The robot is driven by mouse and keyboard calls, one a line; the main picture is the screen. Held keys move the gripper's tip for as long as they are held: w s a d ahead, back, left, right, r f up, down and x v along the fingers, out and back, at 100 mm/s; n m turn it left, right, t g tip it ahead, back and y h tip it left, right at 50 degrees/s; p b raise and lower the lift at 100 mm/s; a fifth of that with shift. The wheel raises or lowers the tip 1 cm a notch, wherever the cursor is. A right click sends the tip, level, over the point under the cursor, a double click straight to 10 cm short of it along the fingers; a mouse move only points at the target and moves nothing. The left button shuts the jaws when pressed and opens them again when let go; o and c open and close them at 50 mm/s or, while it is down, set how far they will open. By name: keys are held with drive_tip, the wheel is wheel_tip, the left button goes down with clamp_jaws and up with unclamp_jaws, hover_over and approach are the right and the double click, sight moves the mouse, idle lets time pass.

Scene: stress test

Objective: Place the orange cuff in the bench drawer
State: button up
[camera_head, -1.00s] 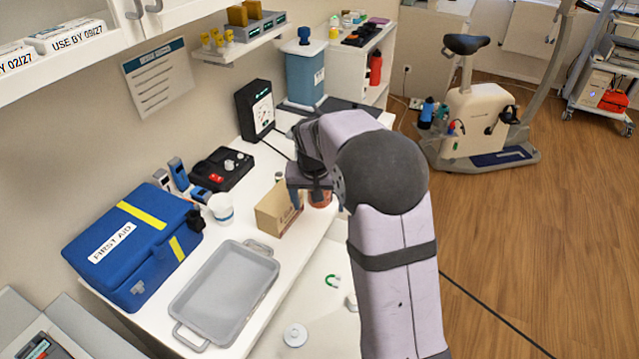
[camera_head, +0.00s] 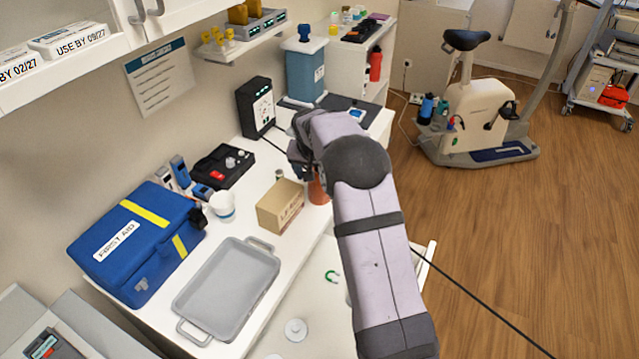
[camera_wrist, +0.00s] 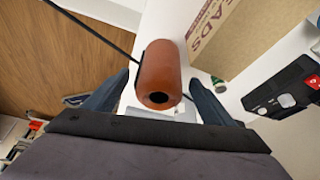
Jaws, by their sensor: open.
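The orange cuff (camera_head: 318,190) is a rolled orange-brown cylinder on the white bench (camera_head: 262,184), beside a cardboard box and partly hidden by my arm. In the wrist view the cuff (camera_wrist: 160,72) shows its dark hollow end, between and beyond my open fingers, with a gap on both sides. My gripper (camera_wrist: 158,82) is open and empty. In the head view my gripper (camera_head: 302,160) is mostly hidden behind my arm, just beyond the cuff. The bench drawer (camera_head: 318,315) stands open at the front, with a green horseshoe shape and a white disc inside.
The cardboard box (camera_head: 281,205) stands close beside the cuff. A grey tray (camera_head: 228,290), a white cup (camera_head: 223,207), a blue first aid bag (camera_head: 137,240) and a black device (camera_head: 222,166) crowd the bench. A dark cable crosses near the cuff.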

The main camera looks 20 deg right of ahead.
drive_tip(key=shift+p+x, duration=1.5)
drive_tip(key=shift+x, duration=1.15)
drive_tip(key=shift+a, duration=0.1)
drive_tip(key=c, duration=1.4)
drive_tip(key=shift+o, duration=0.2)
drive_tip(key=shift+r, duration=0.15)
wheel_tip(320, 180, up, 10)
drive_tip(key=b, duration=0.3)
